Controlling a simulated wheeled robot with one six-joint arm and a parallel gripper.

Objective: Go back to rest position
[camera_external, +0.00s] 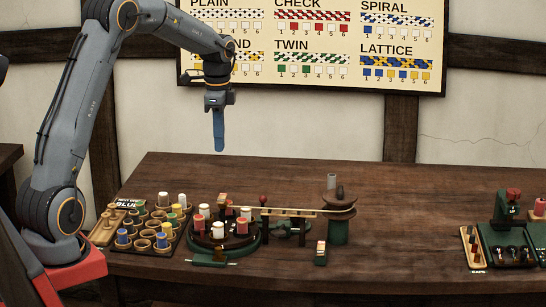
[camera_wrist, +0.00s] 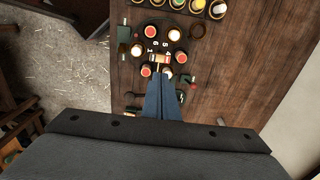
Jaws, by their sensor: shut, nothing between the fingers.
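My gripper (camera_external: 219,132) hangs from the raised arm in the external view, fingers pointing down, shut and empty. It is high above the wooden table (camera_external: 400,222), clear of everything on it. In the wrist view my gripper's blue fingers (camera_wrist: 165,78) lie together and cover part of the round rope machine below.
The round machine (camera_external: 216,254) carries white and red spools. A tray of coloured spools (camera_external: 157,230) stands left of it, a green post with a dark wheel (camera_external: 338,230) to the right. A green tool stand (camera_external: 507,240) is far right. A pattern board (camera_external: 330,80) hangs behind.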

